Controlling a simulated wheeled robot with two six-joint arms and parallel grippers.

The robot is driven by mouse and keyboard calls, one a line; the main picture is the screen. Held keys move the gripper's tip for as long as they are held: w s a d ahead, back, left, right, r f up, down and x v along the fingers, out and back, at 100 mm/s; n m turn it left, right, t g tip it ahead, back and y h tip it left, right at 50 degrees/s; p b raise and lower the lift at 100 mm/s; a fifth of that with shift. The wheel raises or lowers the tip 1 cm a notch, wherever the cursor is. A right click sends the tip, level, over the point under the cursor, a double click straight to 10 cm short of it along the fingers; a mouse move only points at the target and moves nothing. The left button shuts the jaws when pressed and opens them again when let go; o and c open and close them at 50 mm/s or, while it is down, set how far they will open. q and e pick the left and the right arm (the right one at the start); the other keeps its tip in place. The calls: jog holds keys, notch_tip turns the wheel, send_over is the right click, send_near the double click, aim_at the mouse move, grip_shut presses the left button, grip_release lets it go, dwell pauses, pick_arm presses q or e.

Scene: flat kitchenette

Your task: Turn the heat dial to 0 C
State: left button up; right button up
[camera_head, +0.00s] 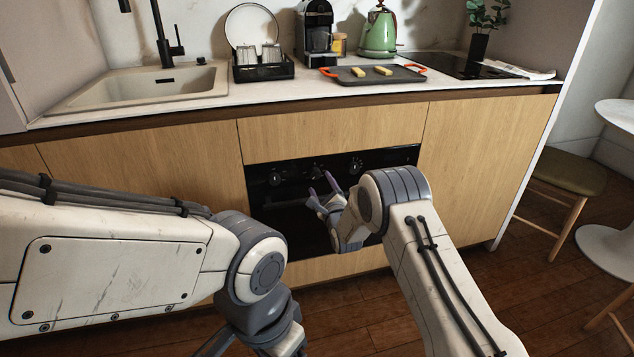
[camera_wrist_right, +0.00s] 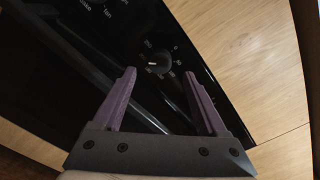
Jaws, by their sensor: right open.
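The heat dial (camera_wrist_right: 155,63) is a round black knob ringed by small pale numbers on the black oven panel in the right wrist view. A pale mark shows on it; the exact reading is too small to tell. In the head view, a knob at the panel's right (camera_head: 355,165) looks like this dial. My right gripper (camera_wrist_right: 160,73) is open, with two purple fingers apart and nothing between them. The dial appears just beyond the gap between the fingertips; I see no contact. In the head view the right gripper (camera_head: 320,184) is in front of the oven. My left gripper's jaws are out of view.
The black oven (camera_head: 285,215) sits in wooden cabinets and has another knob (camera_head: 275,178) at left. The counter above holds a tray (camera_head: 350,75), a kettle (camera_head: 379,32) and a sink (camera_head: 140,88). A stool (camera_head: 565,172) stands at right.

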aim_at(316, 176)
jog(key=shift+b+x, duration=0.4)
jog(key=shift+x, duration=1.8)
grip_shut()
